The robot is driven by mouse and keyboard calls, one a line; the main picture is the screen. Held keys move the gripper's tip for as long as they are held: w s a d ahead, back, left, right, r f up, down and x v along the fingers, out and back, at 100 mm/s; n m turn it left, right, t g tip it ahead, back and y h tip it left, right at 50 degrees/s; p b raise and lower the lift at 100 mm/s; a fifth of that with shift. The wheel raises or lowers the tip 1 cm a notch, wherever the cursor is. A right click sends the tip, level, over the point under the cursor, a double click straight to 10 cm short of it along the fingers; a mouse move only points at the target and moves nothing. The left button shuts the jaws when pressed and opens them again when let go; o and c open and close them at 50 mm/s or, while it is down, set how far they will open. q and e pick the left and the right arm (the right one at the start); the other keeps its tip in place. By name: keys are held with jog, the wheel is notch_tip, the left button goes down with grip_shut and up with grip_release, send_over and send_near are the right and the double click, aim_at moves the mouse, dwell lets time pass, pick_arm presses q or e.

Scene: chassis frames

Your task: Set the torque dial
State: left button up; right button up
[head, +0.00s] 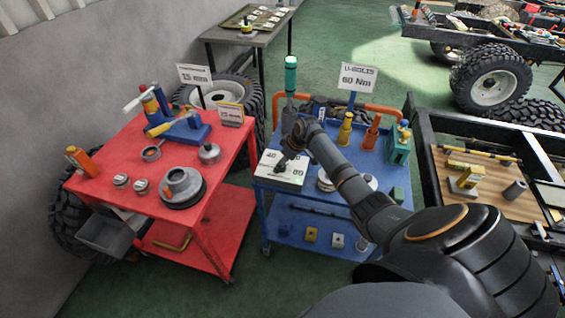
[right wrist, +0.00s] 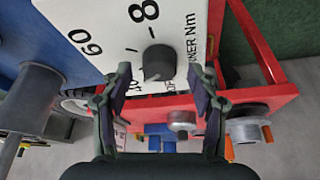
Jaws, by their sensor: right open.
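The torque dial is a dark round knob (right wrist: 158,62) on a white panel, with a pointer line and printed numbers including 60 and 8 in the right wrist view. In the head view the white dial box (head: 294,180) sits at the left front of the blue cart (head: 330,202). My right gripper (right wrist: 160,75) is open, with one finger on each side of the knob in the picture. I cannot tell whether the fingers touch it. In the head view the right gripper (head: 284,162) is over the box and partly hides it. My left gripper is not in view.
A sign (head: 357,77) reading "U-BOLTS 60 Nm" stands behind the blue cart. A green-topped tool (head: 291,75) and an orange pipe frame (head: 384,110) rise near my arm. A red cart (head: 140,205) with parts stands left. Chassis frame (head: 432,185) is right.

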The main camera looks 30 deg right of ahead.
jog(key=shift+f, duration=0.25)
jog(key=shift+c, duration=0.4)
jog(key=c, duration=1.1)
